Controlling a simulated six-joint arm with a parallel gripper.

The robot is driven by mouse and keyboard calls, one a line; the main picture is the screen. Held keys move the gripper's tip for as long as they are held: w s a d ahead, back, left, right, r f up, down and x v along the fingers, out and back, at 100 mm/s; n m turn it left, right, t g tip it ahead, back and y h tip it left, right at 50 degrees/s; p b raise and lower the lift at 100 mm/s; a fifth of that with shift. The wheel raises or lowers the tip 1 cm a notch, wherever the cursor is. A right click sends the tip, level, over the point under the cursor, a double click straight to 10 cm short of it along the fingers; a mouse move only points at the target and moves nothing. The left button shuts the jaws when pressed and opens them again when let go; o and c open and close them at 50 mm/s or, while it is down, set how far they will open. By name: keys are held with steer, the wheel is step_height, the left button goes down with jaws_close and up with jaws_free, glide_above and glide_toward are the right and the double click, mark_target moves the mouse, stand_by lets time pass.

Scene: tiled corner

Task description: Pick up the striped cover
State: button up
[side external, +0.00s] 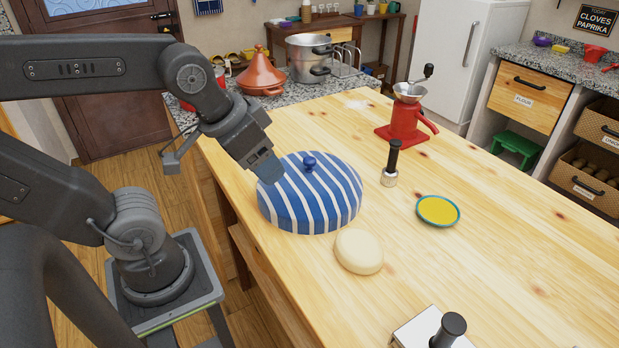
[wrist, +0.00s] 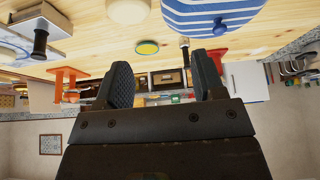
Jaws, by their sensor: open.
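The striped cover (side external: 320,200) is a blue and white domed lid with a blue knob (side external: 309,162) on top. It sits on the wooden table, near its left edge. My gripper (side external: 268,177) is over the left side of the cover in the side view; whether it touches the cover I cannot tell. In the wrist view, the cover (wrist: 205,12) shows upside down at the top edge, partly cut off. The fingers of my gripper (wrist: 165,82) are apart with nothing between them.
On the table (side external: 520,220) near the cover are a pale dough lump (side external: 359,251), a black-handled tool (side external: 391,165), a yellow dish (side external: 438,210) and a red grinder (side external: 405,120). A white block with a black knob (side external: 435,330) stands at the front. An orange tagine (side external: 262,76) and steel pot (side external: 308,58) stand behind.

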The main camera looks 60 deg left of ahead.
steer(key=w+a+r+n+g, duration=0.25)
steer(key=w+a+n, duration=0.25)
steer(key=w, duration=0.4)
steer(key=n+g+y, duration=0.1)
steer(key=n+g, duration=0.1)
steer(key=n, duration=0.1)
glide_toward(310, 159)
step_height(310, 159, down, 5)
steer(key=shift+w+f, duration=0.15)
steer(key=shift+w+a+f, duration=0.15)
steer(key=shift+a+f, duration=0.05)
steer(key=shift+f, duration=0.65)
steer(key=shift+w+a+f, duration=0.1)
steer(key=shift+a+f, duration=0.05)
steer(key=shift+f, duration=0.7)
steer(key=shift+w+a+f, duration=0.15)
steer(key=shift+a+f, duration=0.05)
steer(key=shift+f, duration=0.65)
steer(key=shift+c, duration=0.4)
jaws_close()
